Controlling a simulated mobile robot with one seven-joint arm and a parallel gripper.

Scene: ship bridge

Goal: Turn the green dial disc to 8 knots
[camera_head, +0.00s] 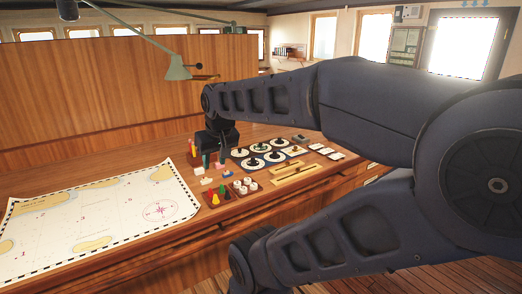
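A dark panel (236,153) on the wooden desk holds several round white dials with dark knobs. One dial in the back row, with a greenish centre (262,147), looks like the green dial disc. Its numbers and pointer are too small to read. My gripper (214,160) points down over the desk, to the left of the dial panel and apart from that dial. Its fingertips are small and dark against cluttered small items, so I cannot tell whether they are open or shut.
A nautical chart (100,222) covers the desk's left part. Coloured pieces on a small tray (226,203) stand in front of my gripper. Brass rulers (300,170) and white cards lie right of them. A green lamp (177,70) hangs behind; a wooden partition (100,90) backs the desk.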

